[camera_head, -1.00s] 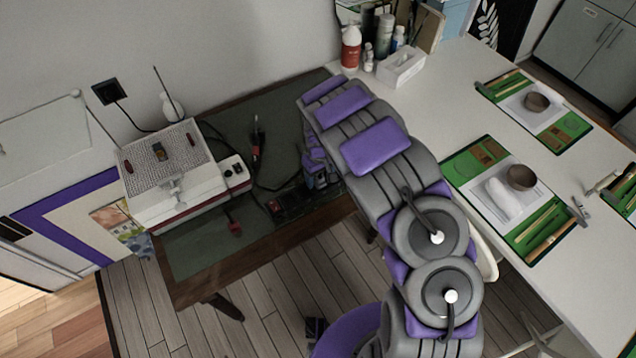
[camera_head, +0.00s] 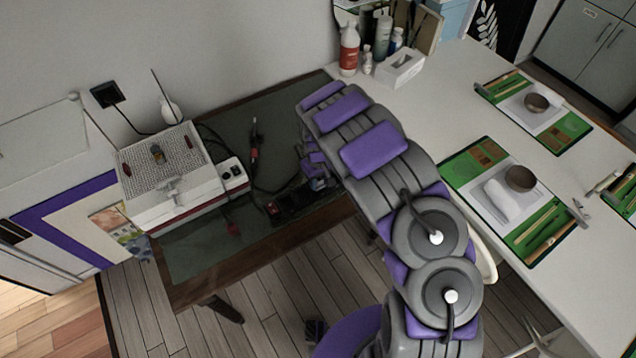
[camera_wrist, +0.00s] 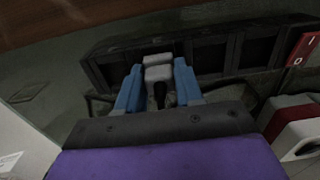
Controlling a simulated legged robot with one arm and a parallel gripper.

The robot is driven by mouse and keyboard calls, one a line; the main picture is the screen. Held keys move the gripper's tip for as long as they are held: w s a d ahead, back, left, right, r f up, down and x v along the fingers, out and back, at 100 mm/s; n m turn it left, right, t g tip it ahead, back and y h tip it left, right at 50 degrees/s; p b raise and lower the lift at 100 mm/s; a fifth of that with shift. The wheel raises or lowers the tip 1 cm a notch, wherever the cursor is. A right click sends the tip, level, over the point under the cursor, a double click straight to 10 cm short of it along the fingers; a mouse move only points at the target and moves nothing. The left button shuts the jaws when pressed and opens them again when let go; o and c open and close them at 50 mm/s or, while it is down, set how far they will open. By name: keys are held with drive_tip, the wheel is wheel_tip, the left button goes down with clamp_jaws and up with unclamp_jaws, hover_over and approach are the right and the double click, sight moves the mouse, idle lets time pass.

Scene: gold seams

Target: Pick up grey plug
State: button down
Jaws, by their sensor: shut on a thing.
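The grey plug (camera_wrist: 158,72) is a small light grey block between the two blue fingers of my gripper (camera_wrist: 157,88) in the wrist view. The fingers are shut on its sides, and a short black part shows below it. A black power strip (camera_wrist: 215,58) with several sockets lies just beyond the plug; I cannot tell whether the plug touches it. In the head view my gripper (camera_head: 318,183) is low over the dark table at the right end of the power strip (camera_head: 284,208). The plug is too hidden to make out there.
A white machine with a perforated top (camera_head: 172,165) stands left on the dark table (camera_head: 195,250). A soldering-type tool (camera_head: 254,138) with a cable lies behind the strip. A red plug (camera_head: 233,229) lies in front. A white table with green mats (camera_head: 530,215) is right.

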drive_tip(key=shift+a, duration=0.1)
idle(0.3)
wheel_tip(320, 180, up, 4)
drive_tip(key=shift+f+p, duration=0.25)
drive_tip(key=shift+p, duration=0.4)
drive_tip(key=s+d+r+p, duration=0.1)
drive_tip(key=s+r+p, duration=0.1)
drive_tip(key=s, duration=1.4)
wheel_tip(320, 180, up, 4)
drive_tip(key=shift+d+r+p, duration=0.1)
drive_tip(key=shift+r+p, duration=0.15)
drive_tip(key=shift+p, duration=0.85)
